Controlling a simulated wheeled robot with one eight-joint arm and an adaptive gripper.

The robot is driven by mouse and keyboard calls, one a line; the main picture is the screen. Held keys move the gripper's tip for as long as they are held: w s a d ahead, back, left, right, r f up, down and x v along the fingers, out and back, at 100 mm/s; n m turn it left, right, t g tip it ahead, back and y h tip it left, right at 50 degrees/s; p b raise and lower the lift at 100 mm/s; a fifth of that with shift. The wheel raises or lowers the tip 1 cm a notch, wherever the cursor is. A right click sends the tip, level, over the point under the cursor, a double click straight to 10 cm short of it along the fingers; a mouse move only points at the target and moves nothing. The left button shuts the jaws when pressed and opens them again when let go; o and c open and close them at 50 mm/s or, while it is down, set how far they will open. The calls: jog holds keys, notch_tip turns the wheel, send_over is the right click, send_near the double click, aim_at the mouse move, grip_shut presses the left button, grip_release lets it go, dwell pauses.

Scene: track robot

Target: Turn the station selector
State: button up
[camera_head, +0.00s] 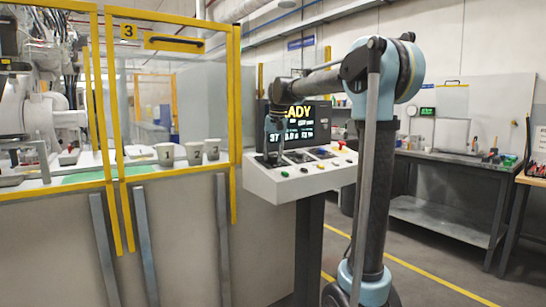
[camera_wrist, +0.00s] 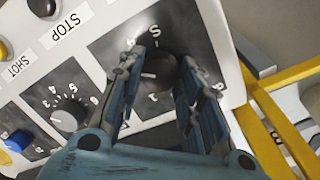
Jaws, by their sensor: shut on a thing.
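The station selector is a dark round knob (camera_wrist: 158,75) on a black plate (camera_wrist: 118,45) marked with "S" and "1" in the wrist view. My gripper (camera_wrist: 163,62) has one finger on each side of the knob and is shut on it. The fingers hide part of the knob and some of its markings, so I cannot tell its exact setting. In the head view my gripper (camera_head: 272,152) reaches down to the left end of the white control panel (camera_head: 290,188); the knob there is too small and covered to make out.
A screen (camera_head: 303,124) stands behind the panel. The yellow-framed fence (camera_head: 236,110) is close on the left. A workbench (camera_head: 450,160) stands at right.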

aim_at(276, 164)
jog(key=o, duration=1.1)
jog(key=r, duration=0.4)
jog(key=s+d+r, duration=0.1)
jog(key=r, duration=0.6)
jog(key=shift+s+d+r, duration=0.15)
jog(key=shift+s+r, duration=0.2)
